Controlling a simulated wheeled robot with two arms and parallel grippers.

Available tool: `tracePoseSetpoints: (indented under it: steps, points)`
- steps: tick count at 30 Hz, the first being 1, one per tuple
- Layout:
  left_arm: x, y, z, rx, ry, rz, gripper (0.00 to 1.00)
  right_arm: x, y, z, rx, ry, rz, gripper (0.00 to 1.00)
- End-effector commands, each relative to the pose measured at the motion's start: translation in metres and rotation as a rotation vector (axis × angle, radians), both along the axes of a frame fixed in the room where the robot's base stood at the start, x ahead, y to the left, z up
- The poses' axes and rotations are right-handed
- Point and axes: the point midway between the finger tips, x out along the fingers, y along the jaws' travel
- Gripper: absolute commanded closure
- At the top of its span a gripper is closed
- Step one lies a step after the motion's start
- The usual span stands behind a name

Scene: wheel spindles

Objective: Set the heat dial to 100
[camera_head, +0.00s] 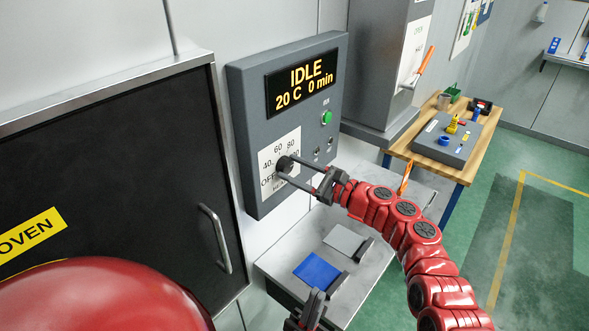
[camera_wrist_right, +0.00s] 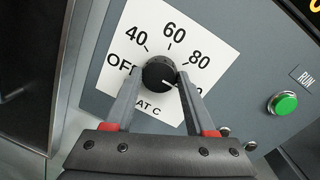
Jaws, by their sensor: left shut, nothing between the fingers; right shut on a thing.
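The black heat dial (camera_head: 285,163) sits on a white scale plate (camera_head: 268,160) on the grey control panel. In the right wrist view the dial (camera_wrist_right: 157,70) has labels OFF, 40, 60 and 80 around it. A light pointer mark on its face points to the lower right, towards the right finger. The 100 label is mostly hidden by that finger. My right gripper (camera_wrist_right: 161,75) is shut on the dial, one finger on each side. My left gripper (camera_head: 315,299) is shut and empty, low in the head view, apart from the panel.
The panel display (camera_head: 303,82) reads IDLE, 20 C, 0 min. A green RUN button (camera_head: 327,118) and small switches are right of the dial. A black oven door (camera_head: 110,170) stands left. Below is a grey shelf (camera_head: 290,254) with a blue pad (camera_head: 316,271).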

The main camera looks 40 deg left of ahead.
Motion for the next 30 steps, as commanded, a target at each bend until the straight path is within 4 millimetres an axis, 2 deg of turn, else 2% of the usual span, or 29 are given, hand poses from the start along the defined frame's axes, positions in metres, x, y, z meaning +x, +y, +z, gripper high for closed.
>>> tracePoseSetpoints:
  steps: [3,4,8,20,25,30]
  points:
    - [0.0,0.0,0.0,0.0,0.0,0.0,1.0,0.0,0.0,-0.001,-0.001,0.002,0.001,1.0]
    - [0.0,0.0,0.0,0.0,0.0,0.0,1.0,0.0,0.0,-0.001,-0.001,0.002,0.001,0.4]
    - [0.0,0.0,0.0,0.0,0.0,0.0,1.0,0.0,0.0,-0.001,-0.001,0.001,0.001,0.16]
    - [0.0,0.0,-0.001,0.0,0.0,0.0,1.0,0.0,-0.004,-0.001,0.0,0.001,0.0,0.15]
    - [0.0,0.0,-0.004,0.0,0.0,0.0,1.0,0.002,-0.022,-0.003,0.0,0.002,-0.003,0.15]
    - [0.0,0.0,-0.011,0.0,0.0,0.0,1.0,0.003,-0.05,-0.005,0.001,0.001,-0.003,0.15]
